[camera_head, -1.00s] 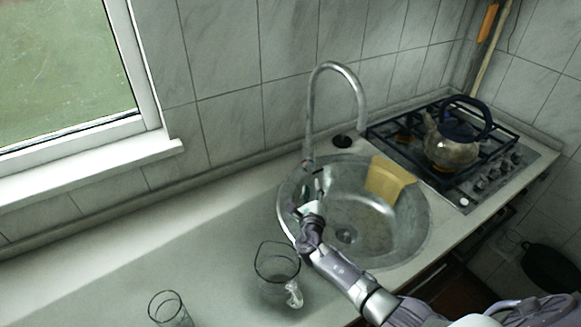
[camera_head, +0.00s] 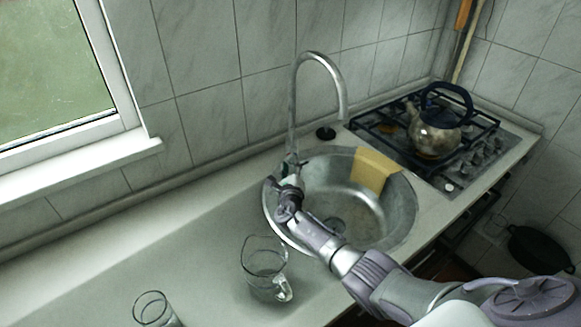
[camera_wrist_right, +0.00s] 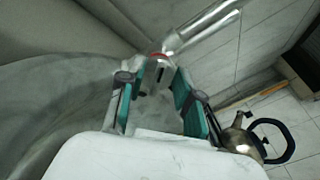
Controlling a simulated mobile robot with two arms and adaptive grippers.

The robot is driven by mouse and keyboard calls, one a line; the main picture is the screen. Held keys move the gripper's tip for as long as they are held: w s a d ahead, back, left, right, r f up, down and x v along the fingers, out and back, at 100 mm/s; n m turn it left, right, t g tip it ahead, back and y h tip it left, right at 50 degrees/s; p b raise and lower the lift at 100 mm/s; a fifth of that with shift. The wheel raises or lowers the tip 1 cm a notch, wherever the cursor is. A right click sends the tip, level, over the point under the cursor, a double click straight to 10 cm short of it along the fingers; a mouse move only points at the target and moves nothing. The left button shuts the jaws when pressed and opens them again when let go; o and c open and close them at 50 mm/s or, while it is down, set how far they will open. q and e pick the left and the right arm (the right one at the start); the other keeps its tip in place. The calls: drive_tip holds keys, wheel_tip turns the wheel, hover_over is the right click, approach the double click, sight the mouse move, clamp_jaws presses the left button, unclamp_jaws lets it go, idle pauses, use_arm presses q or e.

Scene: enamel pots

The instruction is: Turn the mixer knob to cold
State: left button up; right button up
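The mixer tap (camera_head: 293,115) is a chrome tap with a tall curved spout at the left back edge of the round steel sink (camera_head: 402,215). My right gripper (camera_head: 287,172) is at the tap's base and hides most of the knob there. In the right wrist view my right gripper (camera_wrist_right: 161,85) has its two green-edged fingers apart. The chrome mixer body (camera_wrist_right: 159,66), with a small red mark, shows at and between the fingertips. I cannot tell whether either finger touches it. My left gripper is not in view.
A yellow cloth (camera_head: 372,168) hangs over the sink's back right rim. A glass jug (camera_head: 264,270) and a glass (camera_head: 155,310) stand on the counter at the front left. A kettle (camera_head: 436,135) is on the gas hob (camera_head: 484,165) to the right.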

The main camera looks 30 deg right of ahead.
clamp_jaws()
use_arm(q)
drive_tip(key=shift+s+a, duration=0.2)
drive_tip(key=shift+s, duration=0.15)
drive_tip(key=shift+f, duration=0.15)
use_arm(e)
drive_tip(key=shift+f, duration=0.1)
drive_tip(key=m+b, duration=0.3)
drive_tip(key=m, duration=0.1)
drive_tip(key=shift+s+d+f, duration=0.1)
drive_tip(key=shift+d, duration=0.05)
use_arm(q)
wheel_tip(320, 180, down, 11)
drive_tip(key=b, duration=0.8)
use_arm(e)
drive_tip(key=shift+s+d+m, duration=0.1)
drive_tip(key=shift+d+m, duration=0.1)
drive_tip(key=shift+m, duration=2.6)
drive_tip(key=shift+s+d+m, duration=0.1)
drive_tip(key=shift+d+m, duration=0.05)
drive_tip(key=shift+m, duration=2.65)
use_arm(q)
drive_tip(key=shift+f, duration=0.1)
